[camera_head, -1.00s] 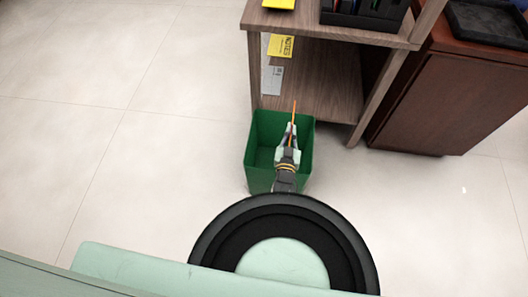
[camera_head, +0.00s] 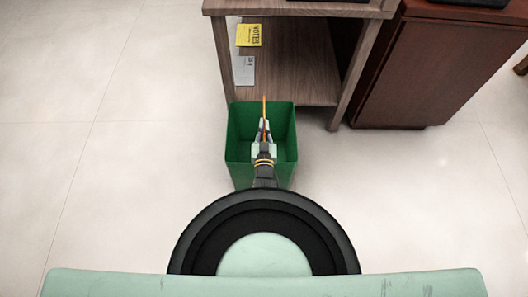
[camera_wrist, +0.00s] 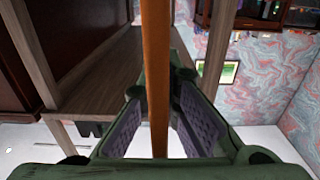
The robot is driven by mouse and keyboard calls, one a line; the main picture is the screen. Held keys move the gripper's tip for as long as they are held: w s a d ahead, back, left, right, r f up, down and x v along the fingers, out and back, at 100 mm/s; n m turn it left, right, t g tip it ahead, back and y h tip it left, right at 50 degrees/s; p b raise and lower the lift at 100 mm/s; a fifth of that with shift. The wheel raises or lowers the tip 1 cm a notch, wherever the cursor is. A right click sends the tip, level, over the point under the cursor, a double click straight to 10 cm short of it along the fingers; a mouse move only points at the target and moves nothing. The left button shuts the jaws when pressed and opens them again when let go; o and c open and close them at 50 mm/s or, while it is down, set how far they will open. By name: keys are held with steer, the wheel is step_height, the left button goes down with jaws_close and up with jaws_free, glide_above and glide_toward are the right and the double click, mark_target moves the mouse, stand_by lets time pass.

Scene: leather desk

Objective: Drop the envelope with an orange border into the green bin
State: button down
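The green bin (camera_head: 284,120) stands on the floor in front of the wooden shelf, open at the top. My gripper (camera_head: 264,126) is over the bin's opening in the head view. It is shut on the envelope (camera_head: 264,105), which shows edge-on as a thin orange strip pointing away from me. In the wrist view, the envelope's orange edge (camera_wrist: 155,75) runs upright between the two fingers (camera_wrist: 157,92) with their purple-grey pads. The envelope's faces are hidden. I cannot tell how high it is above the bin's rim.
The wooden shelf (camera_head: 290,75) stands just behind the bin. A yellow notes pad (camera_head: 249,35) and a grey item (camera_head: 244,70) are at its left side. A dark red cabinet (camera_head: 440,70) is to the right. The tiled floor (camera_head: 100,150) on both sides is clear.

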step_height(320, 180, up, 7)
steer(key=w+p, duration=0.1)
steer(key=f+b, duration=0.4)
steer(key=f, duration=0.1)
steer(key=shift+w+d+f+b, duration=0.1)
steer(key=shift+w+d+b, duration=0.1)
steer(key=shift+d+b, duration=0.15)
steer(key=c, duration=1.7)
jaws_free()
step_height(320, 180, up, 10)
